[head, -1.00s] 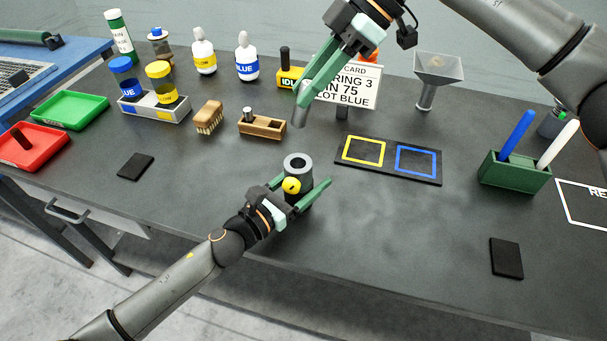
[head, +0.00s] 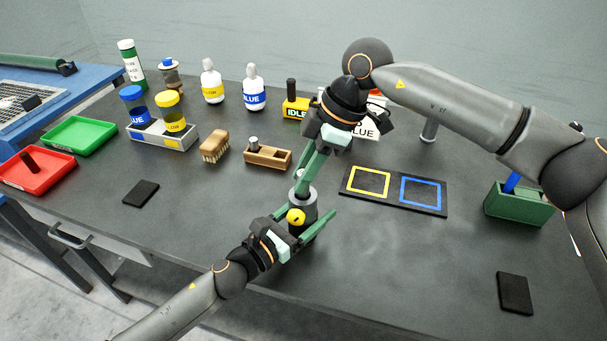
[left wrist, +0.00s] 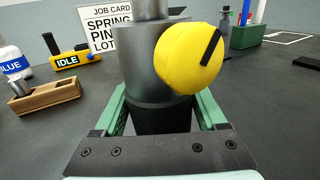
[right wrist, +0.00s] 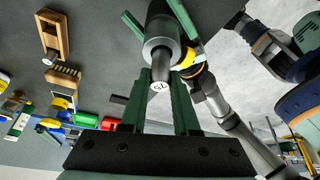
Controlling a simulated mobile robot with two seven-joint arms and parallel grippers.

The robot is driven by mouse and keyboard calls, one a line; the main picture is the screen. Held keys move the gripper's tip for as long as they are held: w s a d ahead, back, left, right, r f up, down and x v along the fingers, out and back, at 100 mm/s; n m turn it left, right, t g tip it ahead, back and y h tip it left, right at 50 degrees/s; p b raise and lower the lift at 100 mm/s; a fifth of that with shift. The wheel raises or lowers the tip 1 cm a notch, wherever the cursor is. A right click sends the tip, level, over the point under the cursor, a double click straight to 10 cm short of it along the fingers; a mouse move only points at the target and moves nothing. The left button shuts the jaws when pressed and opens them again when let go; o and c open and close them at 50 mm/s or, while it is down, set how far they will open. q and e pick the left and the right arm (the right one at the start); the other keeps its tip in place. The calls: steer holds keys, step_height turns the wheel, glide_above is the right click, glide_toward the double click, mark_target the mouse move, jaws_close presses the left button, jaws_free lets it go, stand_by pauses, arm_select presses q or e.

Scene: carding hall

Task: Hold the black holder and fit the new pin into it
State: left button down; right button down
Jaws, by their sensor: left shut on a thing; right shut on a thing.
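The holder (head: 302,204) is a grey hollow cylinder on a black lower part, with a yellow knob (left wrist: 190,58) on its side. It stands upright near the bench's front. My left gripper (head: 305,222) is shut around its black lower part (left wrist: 163,118). My right gripper (head: 303,180) points down over the holder and is shut on the grey pin (right wrist: 159,85), whose marked end faces the right wrist camera. The pin is upright, its lower end at the holder's mouth; it also shows in the left wrist view (left wrist: 150,9). How deep it sits inside is hidden.
A wooden block (head: 268,158) with a grey pin, a brush (head: 214,147) and the yellow IDLE box (head: 296,109) stand behind. A mat with yellow and blue squares (head: 394,193) lies to the right. The red tray (head: 38,178) is far left. The front bench is mostly clear.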

steer(key=shift+f, duration=0.3)
steer(key=c, duration=0.7)
jaws_free()
steer(key=shift+f, duration=0.15)
steer(key=shift+o, duration=0.2)
steer(key=v, duration=1.2)
arm_select(q)
jaws_free()
